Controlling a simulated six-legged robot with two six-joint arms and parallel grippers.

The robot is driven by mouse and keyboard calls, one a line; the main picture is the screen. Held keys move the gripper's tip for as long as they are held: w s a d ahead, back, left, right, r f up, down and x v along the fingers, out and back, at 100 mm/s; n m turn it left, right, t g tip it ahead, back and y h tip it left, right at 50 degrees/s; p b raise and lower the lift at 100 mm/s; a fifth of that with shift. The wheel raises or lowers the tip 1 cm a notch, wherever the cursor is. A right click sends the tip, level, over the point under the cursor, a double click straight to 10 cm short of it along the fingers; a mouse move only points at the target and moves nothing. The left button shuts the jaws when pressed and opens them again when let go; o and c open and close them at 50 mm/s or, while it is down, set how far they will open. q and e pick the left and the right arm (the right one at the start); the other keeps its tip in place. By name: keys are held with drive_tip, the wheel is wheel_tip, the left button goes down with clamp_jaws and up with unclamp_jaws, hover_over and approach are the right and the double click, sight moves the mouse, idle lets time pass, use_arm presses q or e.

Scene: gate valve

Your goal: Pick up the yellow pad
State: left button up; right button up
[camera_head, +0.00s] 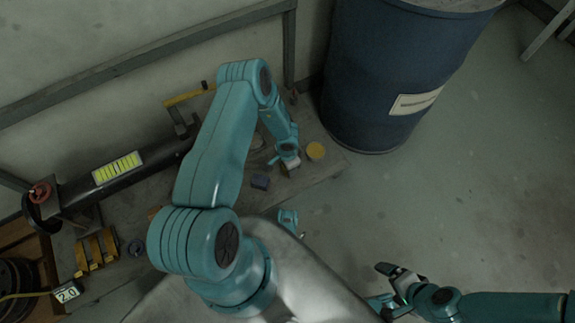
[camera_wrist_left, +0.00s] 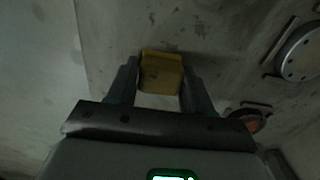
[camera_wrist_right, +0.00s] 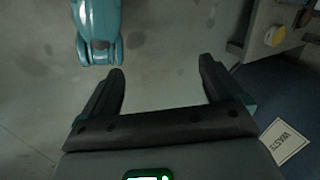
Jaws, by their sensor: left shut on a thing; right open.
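The yellow pad (camera_wrist_left: 161,72) is a small yellow block, seen between the two fingers of my left gripper (camera_wrist_left: 160,88) in the left wrist view. The fingers are shut on its sides. In the head view my left gripper (camera_head: 289,160) points down at the right end of the workbench (camera_head: 318,174), and the pad is mostly hidden there. I cannot tell whether the pad touches the bench. My right gripper (camera_head: 382,285) is open and empty over the floor, away from the bench; its spread fingers (camera_wrist_right: 162,75) show in the right wrist view.
A big blue drum (camera_head: 385,75) stands behind the bench's right end. A dark pipe (camera_head: 150,159) with a red handwheel (camera_head: 40,193) is at left. The floor at right is clear.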

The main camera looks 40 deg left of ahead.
use_arm(q)
wheel_tip(320, 180, up, 20)
drive_tip(key=p, duration=1)
use_arm(e)
wheel_tip(320, 180, up, 10)
drive_tip(key=s+a, duration=0.1)
drive_tip(key=shift+s+f+n, duration=0.15)
drive_tip(key=shift+n, duration=0.15)
use_arm(q)
drive_tip(key=shift+o, duration=1.1)
drive_tip(key=shift+s, duration=0.1)
